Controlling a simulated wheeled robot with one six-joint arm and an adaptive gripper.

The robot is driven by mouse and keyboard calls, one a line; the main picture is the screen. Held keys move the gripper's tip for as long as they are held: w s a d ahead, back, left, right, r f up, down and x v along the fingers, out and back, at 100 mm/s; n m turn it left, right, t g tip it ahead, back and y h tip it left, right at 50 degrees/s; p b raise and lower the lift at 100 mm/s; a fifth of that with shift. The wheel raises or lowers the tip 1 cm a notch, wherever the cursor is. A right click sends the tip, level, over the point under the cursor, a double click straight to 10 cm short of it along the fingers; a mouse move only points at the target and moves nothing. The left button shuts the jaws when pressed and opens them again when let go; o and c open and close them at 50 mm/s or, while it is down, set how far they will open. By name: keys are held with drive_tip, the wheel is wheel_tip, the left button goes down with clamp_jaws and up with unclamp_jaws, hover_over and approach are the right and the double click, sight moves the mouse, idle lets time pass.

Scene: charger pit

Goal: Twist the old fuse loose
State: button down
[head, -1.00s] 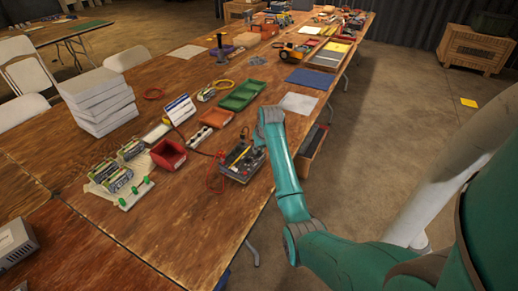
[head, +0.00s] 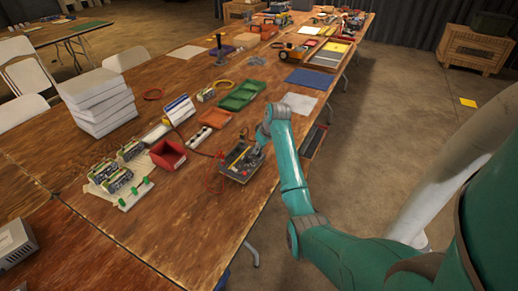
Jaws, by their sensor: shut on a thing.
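A dark grey charger box (head: 236,174) with a yellow part on its top lies near the front edge of the long wooden table. My gripper (head: 256,151) is at the box's right upper side, pointing down at its top. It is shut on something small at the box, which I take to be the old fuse. The fuse itself is too small and too covered by the fingers to make out. I cannot tell whether it is seated or lifted.
A red bin (head: 168,155), an orange tray (head: 214,118) and a green tray (head: 241,95) stand close by. A red cable (head: 212,183) loops left of the charger. Green-handled parts (head: 134,194) lie further left. Bare table (head: 175,225) lies in front.

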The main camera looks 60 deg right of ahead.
drive_tip(key=shift+f, duration=0.1)
drive_tip(key=shift+n+y, duration=0.5)
drive_tip(key=shift+n, duration=0.7)
drive_tip(key=c, duration=1)
unclamp_jaws()
drive_tip(key=shift+r, duration=3.05)
